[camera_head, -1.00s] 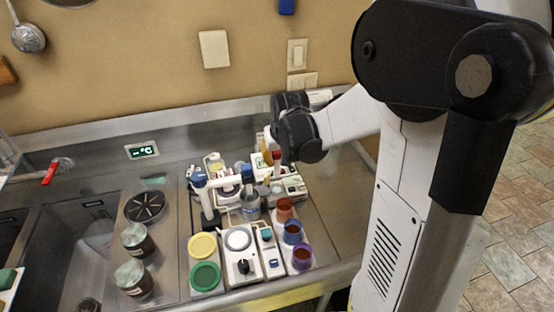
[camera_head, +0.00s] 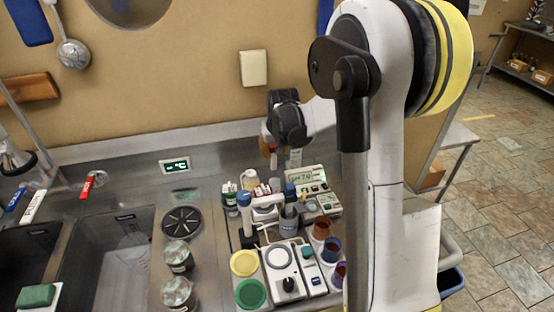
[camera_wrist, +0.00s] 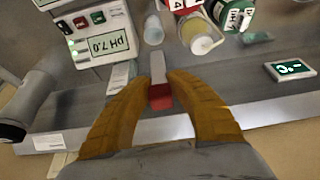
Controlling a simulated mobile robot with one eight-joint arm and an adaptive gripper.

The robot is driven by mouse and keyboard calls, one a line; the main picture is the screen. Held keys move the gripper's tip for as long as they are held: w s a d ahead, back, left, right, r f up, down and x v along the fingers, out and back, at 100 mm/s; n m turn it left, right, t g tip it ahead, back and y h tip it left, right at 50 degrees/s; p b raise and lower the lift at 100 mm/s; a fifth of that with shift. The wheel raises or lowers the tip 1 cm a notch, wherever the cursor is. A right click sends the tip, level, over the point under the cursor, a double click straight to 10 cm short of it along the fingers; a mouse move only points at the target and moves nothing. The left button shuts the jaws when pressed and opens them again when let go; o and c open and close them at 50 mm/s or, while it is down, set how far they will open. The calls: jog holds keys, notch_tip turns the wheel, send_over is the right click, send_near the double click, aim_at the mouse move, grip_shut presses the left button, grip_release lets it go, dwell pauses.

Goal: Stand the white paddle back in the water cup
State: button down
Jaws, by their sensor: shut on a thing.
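My gripper (camera_wrist: 160,112) has its two brown fingers closed on the red end of a pale flat strip, which I take to be the white paddle (camera_wrist: 158,66). In the head view my gripper (camera_head: 270,146) hangs over the back of the counter, near the wall, and the paddle below it is small and hard to make out. A grey see-through cup (camera_head: 288,222), which may be the water cup, stands on the tray with a blue-topped stick in it. It is nearer the front than my gripper, and the paddle is apart from it.
A pH meter (camera_wrist: 100,35) and several bottles, one with a cream lid (camera_wrist: 202,42), stand close to the paddle. A small pale cup (camera_wrist: 153,29) is beyond its tip. A balance (camera_head: 281,262), yellow lid (camera_head: 244,263) and coloured cups (camera_head: 322,229) fill the front.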

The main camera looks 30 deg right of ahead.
aim_at(275, 160)
jog(key=shift+w+f, duration=0.15)
jog(key=shift+s+d+f+b, duration=0.1)
jog(key=shift+f+b, duration=0.25)
jog(key=shift+f, duration=0.1)
jog(key=shift+s+d+f+b, duration=0.1)
jog(key=shift+f+b, duration=0.25)
jog(key=shift+f, duration=0.05)
notch_tip(275, 160, down, 9)
jog(key=b, duration=0.6)
jog(key=shift+r, duration=0.15)
jog(key=c, duration=0.7)
grip_release()
jog(key=shift+r, duration=0.15)
jog(key=shift+a+r+p, duration=0.1)
jog(key=shift+r+p, duration=0.3)
jog(key=shift+r, duration=0.45)
jog(key=shift+r+p, duration=1.35)
jog(key=shift+r, duration=0.7)
